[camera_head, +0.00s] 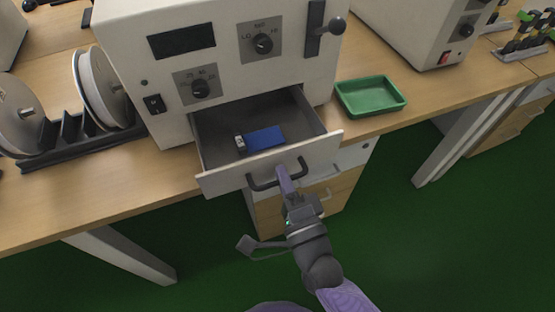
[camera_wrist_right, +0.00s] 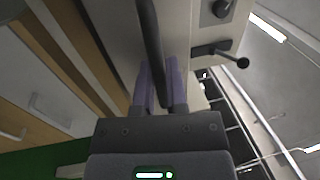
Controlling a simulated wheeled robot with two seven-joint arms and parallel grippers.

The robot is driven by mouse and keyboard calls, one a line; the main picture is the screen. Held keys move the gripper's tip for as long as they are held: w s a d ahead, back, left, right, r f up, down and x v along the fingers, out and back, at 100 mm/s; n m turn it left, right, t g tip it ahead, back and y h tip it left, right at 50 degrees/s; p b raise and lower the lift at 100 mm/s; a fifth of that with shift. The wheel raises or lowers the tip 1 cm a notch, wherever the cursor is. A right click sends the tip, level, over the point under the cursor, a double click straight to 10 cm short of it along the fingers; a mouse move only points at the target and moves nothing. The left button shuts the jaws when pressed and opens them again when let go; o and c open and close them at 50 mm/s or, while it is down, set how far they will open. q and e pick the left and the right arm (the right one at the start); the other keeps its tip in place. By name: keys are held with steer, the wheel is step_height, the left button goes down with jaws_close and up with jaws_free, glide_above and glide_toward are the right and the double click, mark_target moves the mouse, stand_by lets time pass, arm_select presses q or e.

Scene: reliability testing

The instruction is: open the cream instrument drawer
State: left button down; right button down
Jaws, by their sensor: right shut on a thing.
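The cream instrument drawer (camera_head: 221,180) stands pulled out from the lower front of a cream instrument (camera_head: 120,45). Its grey inside shows, with a blue block (camera_head: 264,138) and a small silver-and-dark piece (camera_head: 240,143) on its floor. A dark bar handle (camera_head: 262,184) is on the drawer front. My right gripper (camera_head: 283,176) is at the middle of this handle. In the right wrist view the purple fingers (camera_wrist_right: 160,88) are on both sides of the dark handle bar (camera_wrist_right: 152,50), shut on it. My left gripper is not in view.
A green tray (camera_head: 371,110) sits on the wooden bench right of the drawer. Reels in a black rack (camera_head: 75,150) stand at the left. A wooden cabinet (camera_head: 338,190) is under the bench below the drawer. Green floor (camera_head: 440,240) in front is open.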

steer(key=shift+s+d, duration=0.1)
steer(key=shift+s, duration=0.15)
steer(key=c, duration=0.7)
jaws_free()
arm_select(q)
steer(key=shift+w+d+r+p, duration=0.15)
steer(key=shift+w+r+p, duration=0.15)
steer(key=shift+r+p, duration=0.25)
arm_select(e)
steer(key=v, duration=1)
steer(key=shift+f, duration=0.1)
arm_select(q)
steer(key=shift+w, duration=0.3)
arm_select(e)
steer(key=shift+w, duration=0.1)
